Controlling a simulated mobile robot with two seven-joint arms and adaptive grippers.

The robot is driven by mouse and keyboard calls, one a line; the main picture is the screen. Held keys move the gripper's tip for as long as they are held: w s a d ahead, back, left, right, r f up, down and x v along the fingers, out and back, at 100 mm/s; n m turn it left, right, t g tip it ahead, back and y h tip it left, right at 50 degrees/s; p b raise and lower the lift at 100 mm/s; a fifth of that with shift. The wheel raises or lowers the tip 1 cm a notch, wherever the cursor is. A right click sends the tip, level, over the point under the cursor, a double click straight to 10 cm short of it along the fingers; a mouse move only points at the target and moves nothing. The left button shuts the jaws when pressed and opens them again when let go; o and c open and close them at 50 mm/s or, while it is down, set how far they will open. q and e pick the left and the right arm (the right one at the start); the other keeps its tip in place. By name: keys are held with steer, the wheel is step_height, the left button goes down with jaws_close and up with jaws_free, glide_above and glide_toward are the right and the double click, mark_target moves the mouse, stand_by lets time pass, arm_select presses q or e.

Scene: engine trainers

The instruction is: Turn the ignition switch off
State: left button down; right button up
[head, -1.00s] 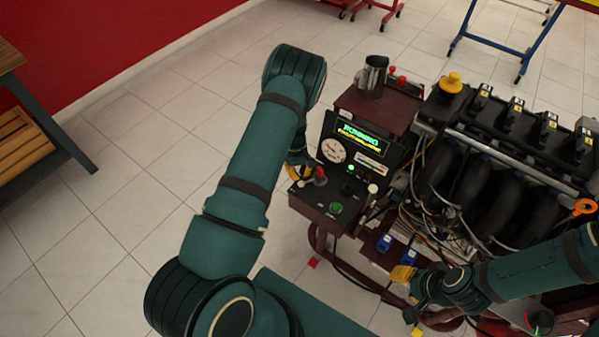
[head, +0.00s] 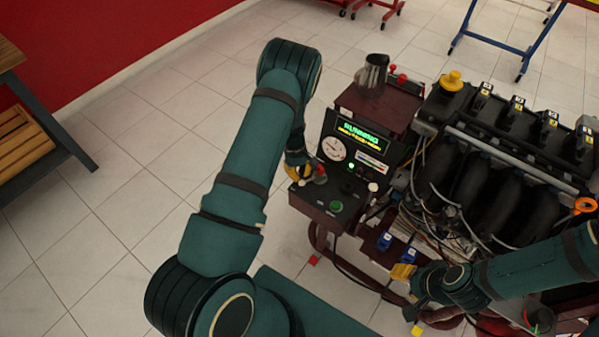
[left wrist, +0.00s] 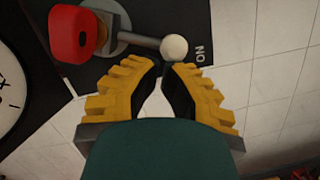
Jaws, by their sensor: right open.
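The ignition switch on the control panel has a red cap (left wrist: 75,34) and a lever ending in a white ball (left wrist: 173,47). In the left wrist view the ball lies next to the "ON" lettering. The red cap also shows in the head view (head: 320,170). My left gripper (left wrist: 162,66) has its yellow fingertips just short of the ball, close together with a narrow gap; nothing shows between them. In the head view, my left gripper (head: 301,172) is at the panel's left edge, partly hidden by my arm. My right gripper (head: 411,300) is open, low in front of the engine.
Open floor lies to the left.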

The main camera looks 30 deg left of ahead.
mark_target(303, 183)
arm_select(q)
steer(key=shift+s+d+n, duration=0.1)
steer(key=shift+s+n, duration=0.05)
steer(key=shift+n, duration=0.15)
steer(key=shift+s+d+n+t, duration=0.15)
steer(key=shift+s+d+n, duration=0.15)
steer(key=shift+n, duration=0.4)
steer(key=shift+s+d+n+t, duration=0.15)
steer(key=shift+s+d+n, duration=0.15)
steer(key=shift+n, duration=0.4)
steer(key=shift+s+d+n+t, duration=0.25)
steer(key=shift+d+n, duration=0.1)
steer(key=shift+n, duration=0.35)
steer(key=shift+s+d+n+t, duration=0.2)
steer(key=shift+d+n, duration=0.1)
steer(key=shift+n, duration=0.4)
steer(key=shift+s+d+n+t, duration=0.2)
steer(key=shift+d+n, duration=0.3)
steer(key=shift+n, duration=0.4)
steer(key=shift+s+d+n+t, duration=0.15)
steer(key=shift+d+n, duration=0.35)
steer(key=shift+n, duration=0.4)
steer(key=shift+d+n, duration=0.15)
steer(key=shift+n, duration=0.15)
